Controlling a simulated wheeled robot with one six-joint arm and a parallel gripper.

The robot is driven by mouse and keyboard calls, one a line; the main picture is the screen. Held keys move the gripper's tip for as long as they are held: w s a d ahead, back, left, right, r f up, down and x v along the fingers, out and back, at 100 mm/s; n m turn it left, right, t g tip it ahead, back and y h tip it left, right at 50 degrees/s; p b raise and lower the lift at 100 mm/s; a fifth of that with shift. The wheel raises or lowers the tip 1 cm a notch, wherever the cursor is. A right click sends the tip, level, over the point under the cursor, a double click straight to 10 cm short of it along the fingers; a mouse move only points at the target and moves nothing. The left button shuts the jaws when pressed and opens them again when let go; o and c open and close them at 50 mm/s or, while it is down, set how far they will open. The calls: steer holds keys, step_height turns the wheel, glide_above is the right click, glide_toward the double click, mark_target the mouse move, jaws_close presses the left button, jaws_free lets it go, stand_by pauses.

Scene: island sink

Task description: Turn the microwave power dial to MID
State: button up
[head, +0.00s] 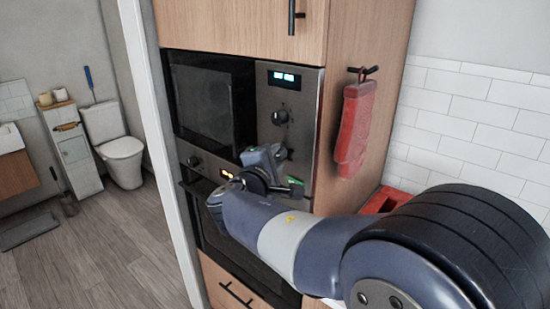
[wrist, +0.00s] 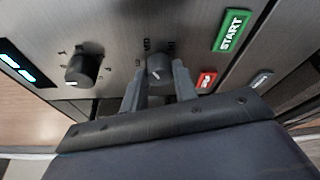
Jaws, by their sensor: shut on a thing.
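The microwave (head: 208,95) is built into a wooden cabinet, with its control panel (head: 298,98) on the right. My gripper (wrist: 159,82) is shut on the lower dial, the power dial (wrist: 158,64), with one finger on each side. In the head view my gripper (head: 276,162) is at the panel and largely hides the held dial.
The other dial (wrist: 83,68) sits between the held dial and the lit display (wrist: 18,65). A green START button (wrist: 230,30) and a red button (wrist: 205,80) are close to my fingers. An oven (head: 225,215) is below. A red mitt (head: 353,128) hangs on the cabinet side.

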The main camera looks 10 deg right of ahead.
steer(key=o, duration=1)
steer(key=shift+c, duration=0.2)
steer(key=b+v, duration=0.3)
steer(key=v, duration=0.7)
steer(key=shift+s+a, duration=0.25)
steer(key=shift+s, duration=0.1)
steer(key=shift+w, duration=0.1)
steer(key=p+x, duration=0.2)
steer(key=x, duration=0.7)
steer(key=shift+w+d+p, duration=0.15)
steer(key=shift+d+p, duration=0.1)
steer(key=shift+p, duration=0.15)
steer(key=shift+w+d, duration=0.35)
steer(key=shift+w, duration=0.2)
